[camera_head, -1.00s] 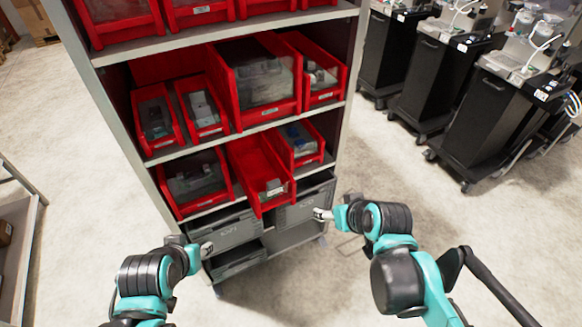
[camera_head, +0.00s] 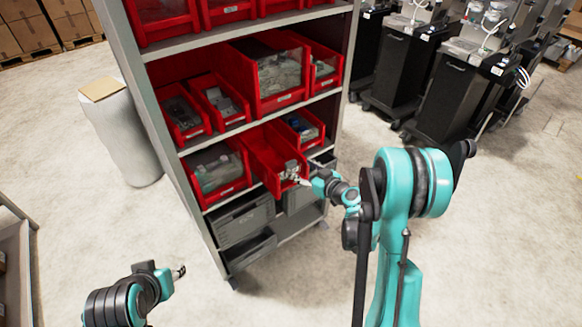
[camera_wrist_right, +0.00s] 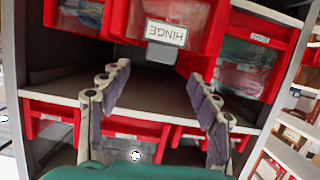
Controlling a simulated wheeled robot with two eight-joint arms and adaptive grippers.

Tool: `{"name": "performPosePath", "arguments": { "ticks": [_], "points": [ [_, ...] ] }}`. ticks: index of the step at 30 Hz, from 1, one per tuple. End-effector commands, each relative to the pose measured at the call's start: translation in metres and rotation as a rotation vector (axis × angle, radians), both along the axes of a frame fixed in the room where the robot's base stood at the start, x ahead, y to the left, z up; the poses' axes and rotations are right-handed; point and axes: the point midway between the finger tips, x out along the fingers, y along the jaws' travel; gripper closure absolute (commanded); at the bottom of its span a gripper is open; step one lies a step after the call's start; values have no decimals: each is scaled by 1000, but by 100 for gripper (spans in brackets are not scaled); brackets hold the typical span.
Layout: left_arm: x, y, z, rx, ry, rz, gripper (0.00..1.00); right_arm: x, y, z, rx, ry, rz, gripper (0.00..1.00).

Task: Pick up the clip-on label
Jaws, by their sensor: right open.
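The clip-on label (camera_wrist_right: 166,33) is a white card reading "HINGE", upside down in the right wrist view. It sits on the front of a red bin, with a grey tab beside it. My right gripper (camera_wrist_right: 158,72) is open, its two fingers spread apart with nothing between them. The label lies beyond the fingertips, between their lines. In the head view the right gripper (camera_head: 300,180) is at the front of the pulled-out middle red bin (camera_head: 262,150); the label is too small to read there. My left gripper (camera_head: 180,271) is low at the left, away from the shelf.
The grey shelf rack (camera_head: 177,150) holds several red bins, with grey crates (camera_head: 243,222) below. Other bins stand close on both sides of the label's bin. Black carts (camera_head: 452,98) stand at right, and a white cylinder (camera_head: 122,130) stands left. The floor in front is clear.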

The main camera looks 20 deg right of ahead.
Motion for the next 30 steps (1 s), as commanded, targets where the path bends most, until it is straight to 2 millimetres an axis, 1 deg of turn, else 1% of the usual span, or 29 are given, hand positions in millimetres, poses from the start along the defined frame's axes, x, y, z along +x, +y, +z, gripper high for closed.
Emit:
{"name": "performPosePath", "arguments": {
  "ticks": [5,11,15,23,26,27,28,30],
  "points": [
    [0,0,-8,0,0,0,61,19,8,-9,-1,1,3,38],
    [0,0,-22,0,0,0,61,47,17,-20,-1,1,4,38],
    [0,0,-25,0,0,0,61,61,22,-23,-1,1,2,38],
    [0,0,-24,0,0,0,61,63,22,-22,0,2,2,38],
    [0,0,-24,0,0,0,61,63,22,-22,0,2,1,62],
    [0,0,-24,0,0,0,61,63,22,-22,0,2,1,72],
    [0,0,-24,0,0,0,61,63,22,-22,0,2,2,80],
    [0,0,-24,0,0,0,61,63,22,-22,0,2,2,81]
  ]
}}
